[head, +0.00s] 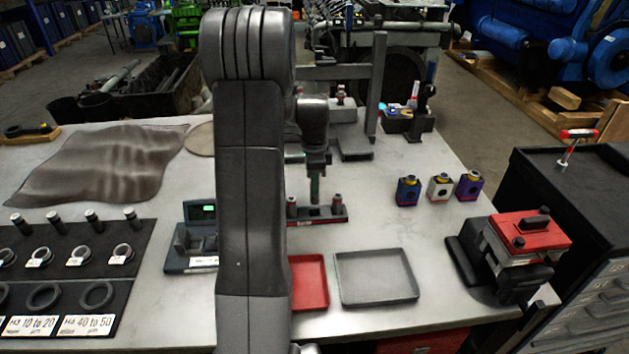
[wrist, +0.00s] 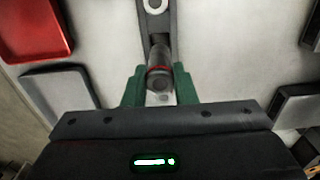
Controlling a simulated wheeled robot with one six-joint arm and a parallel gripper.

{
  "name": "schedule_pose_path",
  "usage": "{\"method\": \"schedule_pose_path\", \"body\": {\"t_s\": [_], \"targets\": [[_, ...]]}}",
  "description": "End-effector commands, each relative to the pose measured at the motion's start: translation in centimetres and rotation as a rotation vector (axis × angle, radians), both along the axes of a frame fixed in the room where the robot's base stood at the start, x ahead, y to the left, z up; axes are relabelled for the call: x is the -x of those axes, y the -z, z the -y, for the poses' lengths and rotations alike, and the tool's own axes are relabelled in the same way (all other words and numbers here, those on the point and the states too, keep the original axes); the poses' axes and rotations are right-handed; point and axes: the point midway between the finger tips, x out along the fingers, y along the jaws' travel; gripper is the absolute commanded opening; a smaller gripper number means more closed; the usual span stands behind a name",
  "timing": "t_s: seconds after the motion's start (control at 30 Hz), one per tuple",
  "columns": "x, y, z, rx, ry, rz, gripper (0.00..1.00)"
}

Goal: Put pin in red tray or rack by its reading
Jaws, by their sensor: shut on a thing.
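My gripper (head: 315,188) is shut on a dark pin with a red band; the pin shows between the green fingers in the wrist view (wrist: 158,68). The gripper points down over the dark rack (head: 322,215), also in the wrist view (wrist: 157,22). Whether the pin's lower end is in a rack slot or just above it, I cannot tell. Two other pins stand in the rack, one left (head: 292,204) and one right (head: 337,202). The red tray (head: 310,284) lies in front of the rack, partly hidden by my arm. The gauge (head: 207,212) has a lit green display, too small to read.
A grey tray (head: 376,277) lies right of the red tray. Several small coloured blocks (head: 440,188) and a red-topped machine (head: 518,240) stand to the right. A dark board with pins and rings (head: 75,270) is on the left. A grey stand (head: 357,148) rises behind the rack.

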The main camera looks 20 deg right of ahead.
Motion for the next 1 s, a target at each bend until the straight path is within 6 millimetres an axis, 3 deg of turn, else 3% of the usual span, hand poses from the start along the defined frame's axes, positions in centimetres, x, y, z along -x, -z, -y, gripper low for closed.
{"method": "schedule_pose_path", "body": {"t_s": [0.57, 1.0], "targets": [[0.0, 0.0, 0.0, 0.000, 0.000, 0.001, 0.00], [0.0, 1.2, 0.0, 0.000, 0.000, 0.001, 0.00]]}}
